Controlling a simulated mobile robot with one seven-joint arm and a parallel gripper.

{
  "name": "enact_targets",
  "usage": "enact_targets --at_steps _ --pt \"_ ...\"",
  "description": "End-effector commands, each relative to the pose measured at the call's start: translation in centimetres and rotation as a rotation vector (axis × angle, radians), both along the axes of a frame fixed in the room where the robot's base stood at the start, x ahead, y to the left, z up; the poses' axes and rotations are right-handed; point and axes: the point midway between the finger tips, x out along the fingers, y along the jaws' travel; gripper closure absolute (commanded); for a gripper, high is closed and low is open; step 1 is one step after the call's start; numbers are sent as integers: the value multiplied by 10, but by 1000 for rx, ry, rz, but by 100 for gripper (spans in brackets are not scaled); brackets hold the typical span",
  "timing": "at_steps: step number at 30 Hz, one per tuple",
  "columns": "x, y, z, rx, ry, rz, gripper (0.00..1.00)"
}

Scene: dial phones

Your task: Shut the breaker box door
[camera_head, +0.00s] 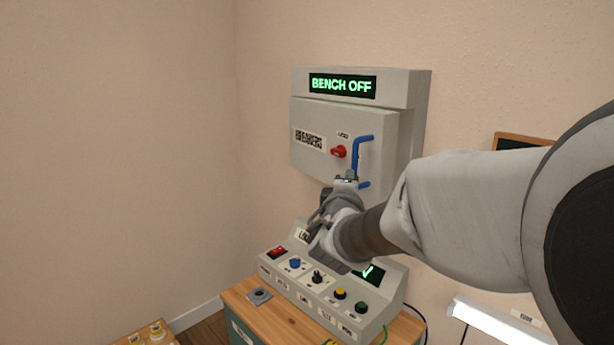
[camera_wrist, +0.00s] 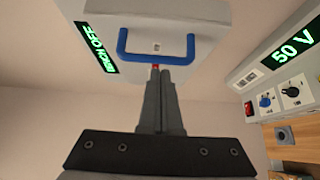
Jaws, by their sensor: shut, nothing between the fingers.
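The breaker box (camera_head: 420,105) is a grey box on the wall. Its door (camera_head: 318,167) carries a "BREAKERS" label, a red knob (camera_head: 338,151) and a blue handle (camera_head: 356,155). The door stands at or near the box front; I cannot tell whether a gap remains. My gripper (camera_head: 347,180) is shut and empty, in front of the door's lower part near the handle.
A "BENCH OFF" display (camera_head: 342,86) sits above the door. Below, a control console (camera_head: 320,300) with knobs and buttons stands on a wooden bench (camera_head: 240,295), partly behind my arm. A white bar (camera_head: 500,320) is at lower right. The left wall area is clear.

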Motion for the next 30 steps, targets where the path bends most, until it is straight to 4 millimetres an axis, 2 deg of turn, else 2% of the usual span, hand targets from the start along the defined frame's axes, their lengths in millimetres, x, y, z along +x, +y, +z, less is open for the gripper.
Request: enact_targets --at_steps 1,6,10,14,17,23,30 --pt "-7 -10 0 0 0 -2 100" --pt "-23 -35 -1 0 0 0 100" --pt "-30 -44 -1 0 0 2 100" --pt "-29 -45 0 8 7 -6 100" --pt "-19 -38 -1 32 23 -36 100" --pt "2 -12 -7 69 69 -170 100" --pt "-2 34 -7 44 88 -353 100"
